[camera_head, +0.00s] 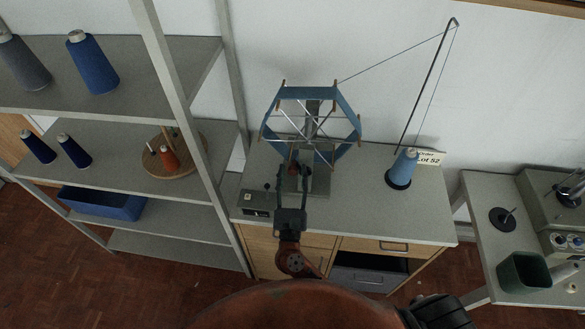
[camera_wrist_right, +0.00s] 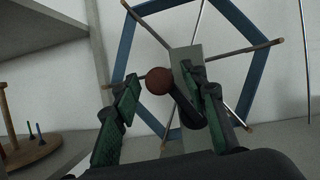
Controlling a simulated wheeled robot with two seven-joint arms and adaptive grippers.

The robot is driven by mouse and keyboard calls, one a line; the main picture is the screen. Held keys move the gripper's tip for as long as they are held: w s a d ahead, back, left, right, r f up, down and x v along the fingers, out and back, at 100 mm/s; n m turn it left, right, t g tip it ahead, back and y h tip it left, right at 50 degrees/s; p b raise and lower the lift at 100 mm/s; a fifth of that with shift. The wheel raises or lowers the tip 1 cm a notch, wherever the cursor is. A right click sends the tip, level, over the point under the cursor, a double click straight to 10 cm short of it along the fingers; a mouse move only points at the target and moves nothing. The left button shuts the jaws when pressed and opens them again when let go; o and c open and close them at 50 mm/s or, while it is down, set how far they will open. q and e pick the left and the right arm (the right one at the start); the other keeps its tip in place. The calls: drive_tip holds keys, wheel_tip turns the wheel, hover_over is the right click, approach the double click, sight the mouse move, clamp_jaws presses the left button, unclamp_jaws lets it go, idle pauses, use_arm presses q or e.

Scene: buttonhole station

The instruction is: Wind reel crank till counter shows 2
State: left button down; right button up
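The blue hexagonal yarn reel (camera_head: 345,108) stands on a grey-topped cabinet and fills the upper right wrist view (camera_wrist_right: 258,75). Its crank has a round red-brown knob (camera_wrist_right: 158,81) on a dark arm (camera_wrist_right: 187,108). My right gripper (camera_head: 291,172) is open in front of the reel. In the right wrist view its green-padded fingers (camera_wrist_right: 160,80) stand apart, with the knob between their tips and a clear gap on the left. Whether the right finger touches the crank is unclear. The small counter box (camera_head: 256,203) sits left of the reel; its reading is too small to tell. My left gripper is not in view.
A blue thread cone (camera_head: 404,168) stands right of the reel, below a bent thread guide rod (camera_head: 431,83). A shelf rack (camera_head: 185,100) with spools rises close on the left. A side table (camera_head: 490,255) with a green bin (camera_head: 522,272) stands right.

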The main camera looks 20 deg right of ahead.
drive_tip(key=shift+w+d+r, duration=0.2)
drive_tip(key=shift+w, duration=0.3)
clamp_jaws()
idle(0.4)
